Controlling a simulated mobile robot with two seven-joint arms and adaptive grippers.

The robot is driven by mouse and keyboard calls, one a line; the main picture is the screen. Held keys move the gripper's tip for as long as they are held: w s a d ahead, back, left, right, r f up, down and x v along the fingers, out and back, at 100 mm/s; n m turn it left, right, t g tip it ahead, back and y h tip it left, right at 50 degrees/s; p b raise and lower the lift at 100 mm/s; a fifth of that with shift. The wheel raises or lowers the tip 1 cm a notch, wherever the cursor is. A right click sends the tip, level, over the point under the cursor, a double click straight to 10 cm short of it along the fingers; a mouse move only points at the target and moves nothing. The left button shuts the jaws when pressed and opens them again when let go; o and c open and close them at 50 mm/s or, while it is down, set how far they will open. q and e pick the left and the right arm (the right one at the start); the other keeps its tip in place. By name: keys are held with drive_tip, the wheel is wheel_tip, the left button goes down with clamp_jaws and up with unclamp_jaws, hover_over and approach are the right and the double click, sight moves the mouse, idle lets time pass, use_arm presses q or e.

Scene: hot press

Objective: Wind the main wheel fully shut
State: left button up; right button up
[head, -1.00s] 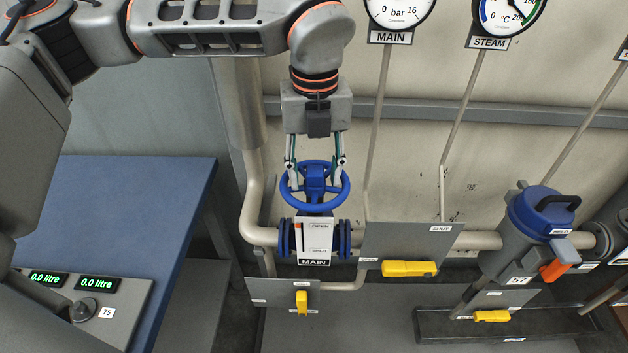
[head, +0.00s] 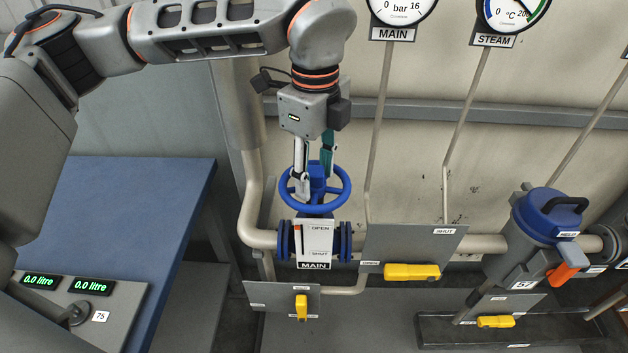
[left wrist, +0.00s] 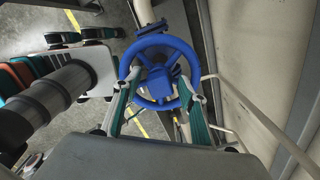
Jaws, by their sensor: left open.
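The blue main wheel (head: 315,187) sits on top of the valve on the pipe, above a white plate marked OPEN and SHUT (head: 314,239) and a MAIN label. A small red mark shows on the plate's left side near OPEN. My left gripper (head: 314,190) points down at the wheel from above, with its fingers spread at the rim. In the left wrist view the wheel (left wrist: 153,41) lies between the two open fingers, near their tips. I cannot tell whether the fingertips touch the rim. My right gripper is not in view.
Yellow handles (head: 411,272) and (head: 301,307) sit right of and below the valve. A blue-topped strainer (head: 550,214) stands to the right. The MAIN gauge (head: 402,8) and STEAM gauge (head: 513,10) hang above. A blue table (head: 120,215) is at left.

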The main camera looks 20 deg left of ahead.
use_arm(q)
drive_tip(key=n, duration=0.6)
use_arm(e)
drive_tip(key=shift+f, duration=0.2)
use_arm(q)
drive_tip(key=c, duration=0.9)
drive_tip(key=m+p, duration=0.1)
drive_tip(key=m, duration=0.1)
drive_tip(key=shift+r+m, duration=0.15)
drive_tip(key=shift+m, duration=0.25)
drive_tip(key=shift+c, duration=0.2)
drive_tip(key=m+p, duration=0.1)
drive_tip(key=m, duration=0.4)
drive_tip(key=m+p, duration=0.1)
drive_tip(key=m, duration=0.3)
drive_tip(key=m+p, duration=0.1)
drive_tip(key=m, duration=0.2)
drive_tip(key=shift+m, duration=0.4)
drive_tip(key=m+p, duration=0.1)
drive_tip(key=m, duration=0.2)
drive_tip(key=shift+m, duration=0.5)
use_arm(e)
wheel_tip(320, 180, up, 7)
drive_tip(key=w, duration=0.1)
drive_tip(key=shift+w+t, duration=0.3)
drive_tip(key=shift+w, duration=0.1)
